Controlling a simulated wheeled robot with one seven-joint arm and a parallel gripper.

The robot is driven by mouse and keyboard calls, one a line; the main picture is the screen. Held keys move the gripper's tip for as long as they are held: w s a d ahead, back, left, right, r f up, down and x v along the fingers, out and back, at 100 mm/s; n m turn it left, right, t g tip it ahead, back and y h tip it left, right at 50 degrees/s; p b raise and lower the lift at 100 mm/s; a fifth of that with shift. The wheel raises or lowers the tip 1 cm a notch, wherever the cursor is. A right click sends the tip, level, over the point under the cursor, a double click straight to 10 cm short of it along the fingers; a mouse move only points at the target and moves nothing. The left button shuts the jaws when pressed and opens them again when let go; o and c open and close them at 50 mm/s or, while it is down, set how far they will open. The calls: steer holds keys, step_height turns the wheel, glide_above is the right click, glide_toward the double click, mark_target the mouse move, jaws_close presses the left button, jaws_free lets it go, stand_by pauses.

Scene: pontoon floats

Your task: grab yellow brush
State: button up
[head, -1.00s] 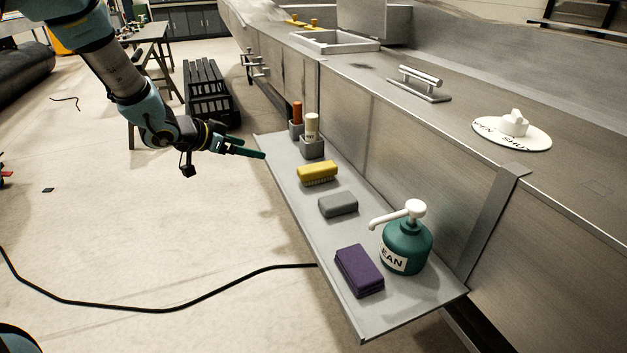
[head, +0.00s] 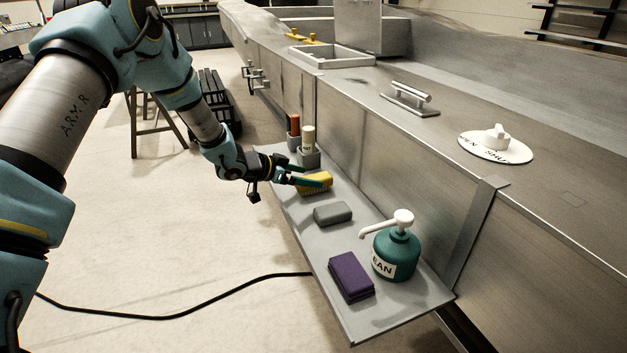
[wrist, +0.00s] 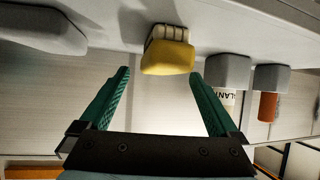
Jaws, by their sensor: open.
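The yellow brush (head: 316,181) lies on the grey shelf (head: 288,213) fixed along the metal side, bristles down. My gripper (head: 300,178) is at the brush's left side and hides part of it in the head view. In the wrist view, which looks upside down, the yellow brush (wrist: 168,56) sits ahead of and between the two green fingers (wrist: 158,85), which are spread wide and empty. Pale bristles show behind its yellow body. I cannot tell whether a finger touches it.
Beyond the brush, a grey holder (head: 309,157) holds a white-topped tube, beside another with an orange one. The metal wall bounds the shelf's right side.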

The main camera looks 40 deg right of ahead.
steer(key=shift+d+f, duration=0.25)
steer(key=shift+d, duration=0.1)
jaws_close()
stand_by(0.6)
